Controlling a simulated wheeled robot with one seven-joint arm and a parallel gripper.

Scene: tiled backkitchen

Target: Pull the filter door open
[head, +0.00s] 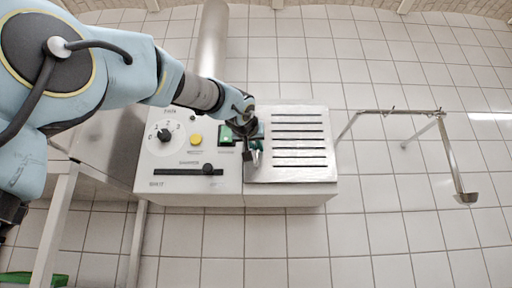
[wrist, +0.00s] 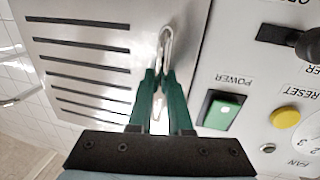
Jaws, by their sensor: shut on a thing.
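The filter door (head: 291,175) is a light metal panel with several dark horizontal slots, on the right half of the front of a wall-mounted unit. In the wrist view the door (wrist: 60,33) fills the left side. Its thin metal handle (wrist: 167,42) runs along the edge beside the control panel. My gripper (head: 257,150) is at that edge of the door. In the wrist view its green fingers (wrist: 161,82) are shut on the handle, and they hide its lower part. The door looks flush or nearly flush with the unit; I cannot tell of a small gap.
The control panel (head: 180,185) beside the door has a dial (head: 165,135), a yellow reset button (head: 196,139), a green power switch (head: 226,135) and a slider (head: 207,169). Bare tiles lie between.

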